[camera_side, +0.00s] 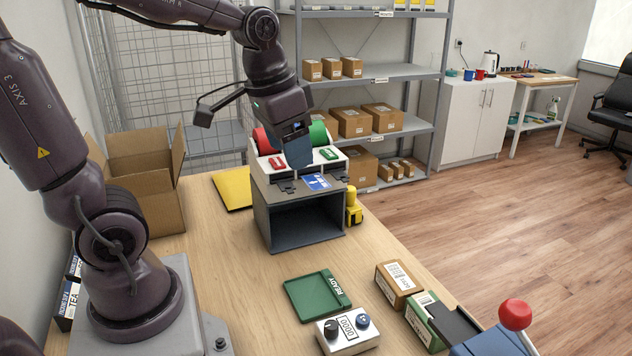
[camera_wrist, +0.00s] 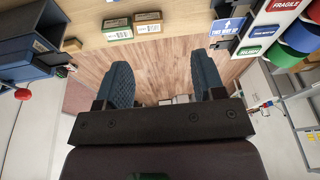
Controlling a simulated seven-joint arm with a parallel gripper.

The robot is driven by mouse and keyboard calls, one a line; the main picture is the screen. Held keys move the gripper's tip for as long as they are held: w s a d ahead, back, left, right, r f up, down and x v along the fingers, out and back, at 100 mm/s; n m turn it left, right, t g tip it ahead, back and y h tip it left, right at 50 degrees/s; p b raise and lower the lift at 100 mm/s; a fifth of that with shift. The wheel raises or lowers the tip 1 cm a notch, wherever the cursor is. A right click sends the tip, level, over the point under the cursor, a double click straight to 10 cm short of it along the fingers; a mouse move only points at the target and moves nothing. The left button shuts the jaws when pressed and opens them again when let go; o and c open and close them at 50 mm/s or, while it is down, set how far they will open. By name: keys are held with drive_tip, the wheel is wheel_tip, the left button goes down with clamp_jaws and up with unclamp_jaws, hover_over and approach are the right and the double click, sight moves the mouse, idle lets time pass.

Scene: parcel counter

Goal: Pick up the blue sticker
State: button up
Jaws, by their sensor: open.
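The blue sticker (camera_side: 317,182) with white print lies at the front of a label dispenser (camera_side: 300,218). In the wrist view the blue sticker (camera_wrist: 227,27), with a white arrow and text, is at the upper right, to the right of both fingers. My gripper (camera_side: 299,164) is above the dispenser, its blue-grey fingers overlapping the dispenser's top in the side view. The wrist view shows the two fingers of my gripper (camera_wrist: 161,64) spread apart with nothing between them. The side view shows the fingers nearly edge-on and hides the dispenser's middle section.
The dispenser carries a red roll (camera_side: 263,140) and a green roll (camera_side: 317,132). A yellow object (camera_side: 353,205) stands right beside it. An open carton (camera_side: 140,190) is at left. A green READY tray (camera_side: 317,295), small boxes (camera_side: 399,284) and a counter device (camera_side: 348,330) lie in front.

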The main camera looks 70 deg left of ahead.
sight(318, 183)
drive_tip(key=w+a+f+m+g, duration=0.25)
drive_tip(key=w+a+m, duration=0.9)
drive_tip(key=m, duration=0.75)
drive_tip(key=shift+g+h, duration=0.25)
drive_tip(key=shift+h, duration=0.05)
drive_tip(key=shift+s+a+f, duration=0.2)
drive_tip(key=shift+a+f, duration=0.05)
drive_tip(key=shift+f, duration=1.65)
drive_tip(key=shift+s+a+f, duration=0.2)
drive_tip(key=shift+a+f, duration=0.1)
drive_tip(key=shift+f, duration=1.65)
drive_tip(key=shift+s+a+f, duration=0.2)
drive_tip(key=shift+a+f, duration=0.05)
drive_tip(key=shift+f, duration=1.65)
drive_tip(key=c, duration=0.5)
drive_tip(key=shift+o, duration=0.2)
